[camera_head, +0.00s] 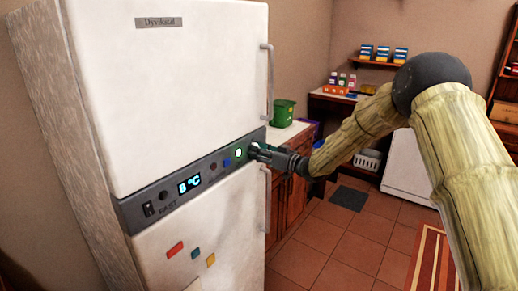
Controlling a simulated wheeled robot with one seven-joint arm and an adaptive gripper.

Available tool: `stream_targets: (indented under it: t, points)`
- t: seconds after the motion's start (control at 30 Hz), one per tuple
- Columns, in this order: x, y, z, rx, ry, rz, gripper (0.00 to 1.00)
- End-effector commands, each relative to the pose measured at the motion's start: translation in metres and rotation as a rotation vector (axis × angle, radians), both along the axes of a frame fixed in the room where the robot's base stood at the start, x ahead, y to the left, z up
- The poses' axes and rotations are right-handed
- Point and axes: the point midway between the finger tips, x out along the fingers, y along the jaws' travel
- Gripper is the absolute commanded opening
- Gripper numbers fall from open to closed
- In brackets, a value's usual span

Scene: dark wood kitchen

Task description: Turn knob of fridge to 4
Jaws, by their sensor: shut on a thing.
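The white fridge (180,90) stands at the left with both doors shut. A dark control panel (205,172) runs across it between the two doors. Its display (189,185) reads 8 °C in light blue. My gripper (256,151) reaches in from the right and is shut on the fridge knob at the right end of the panel. The fingers hide most of the knob, so its setting cannot be read.
Vertical handles (267,85) line the doors' right edge, close to my gripper. A green bin (284,112) stands on the counter behind. A white basket (367,160) and a dark mat (349,198) are further back. The tiled floor (310,250) in front is clear.

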Motion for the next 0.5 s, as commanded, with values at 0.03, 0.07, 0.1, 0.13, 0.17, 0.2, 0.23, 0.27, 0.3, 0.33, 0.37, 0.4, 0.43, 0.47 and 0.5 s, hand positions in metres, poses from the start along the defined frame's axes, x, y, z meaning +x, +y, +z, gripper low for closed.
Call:
stream_targets:
  t: [0.03,0.07,0.1,0.13,0.17,0.2,0.23,0.27,0.3,0.33,0.37,0.4,0.43,0.47,0.5]
  points:
    - [0.0003,-0.0011,0.0016,0.019,0.026,-0.002,0.10]
    - [0.0003,-0.0011,0.0014,0.030,0.041,-0.002,0.10]
    - [0.0002,-0.0012,0.0012,0.043,0.060,-0.003,0.10]
    - [0.0002,-0.0012,0.0010,0.053,0.074,-0.003,0.10]
    - [0.0001,-0.0012,0.0009,0.062,0.086,-0.003,0.10]
    - [0.0001,-0.0011,0.0008,0.073,0.101,-0.003,0.10]
    - [0.0000,-0.0011,0.0008,0.081,0.112,-0.003,0.10]
    - [0.0000,-0.0011,0.0007,0.087,0.121,-0.003,0.10]
    - [-0.0001,-0.0009,0.0007,0.096,0.133,-0.003,0.10]
    - [-0.0001,-0.0009,0.0008,0.101,0.139,-0.003,0.10]
    - [-0.0001,-0.0009,0.0008,0.105,0.146,-0.003,0.10]
    - [-0.0002,-0.0009,0.0007,0.111,0.154,-0.003,0.10]
    - [-0.0002,-0.0008,0.0007,0.115,0.159,-0.003,0.10]
    - [-0.0002,-0.0008,0.0006,0.117,0.162,-0.003,0.10]
    - [-0.0002,-0.0008,0.0006,0.120,0.166,-0.003,0.10]
